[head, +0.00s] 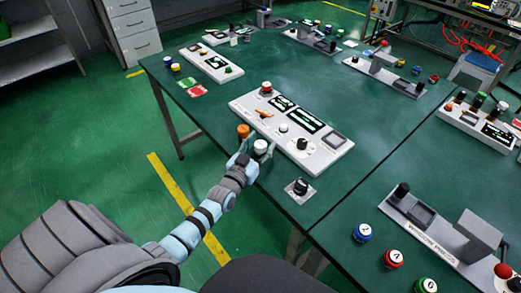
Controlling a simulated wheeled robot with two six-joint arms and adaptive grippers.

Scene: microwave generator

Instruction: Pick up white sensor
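The white sensor (261,147) is a small white-capped cylinder standing near the front edge of the green table in the head view, just in front of the white control panel. My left gripper (257,153) reaches in from the lower left and is at the sensor. Its fingers are spread, one on each side of the white cap, and a gap seems to show beside it. The sensor's lower part is partly hidden by the gripper. An orange-capped cylinder (243,131) stands close to the left finger. My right gripper is not in view.
The white control panel (325,143) with knobs and displays lies just beyond the sensor. A black knob on a small plate (300,187) stands to the right. Blue (362,232) and red (393,258) numbered cylinders stand at the lower right. The table's middle (290,60) is clear.

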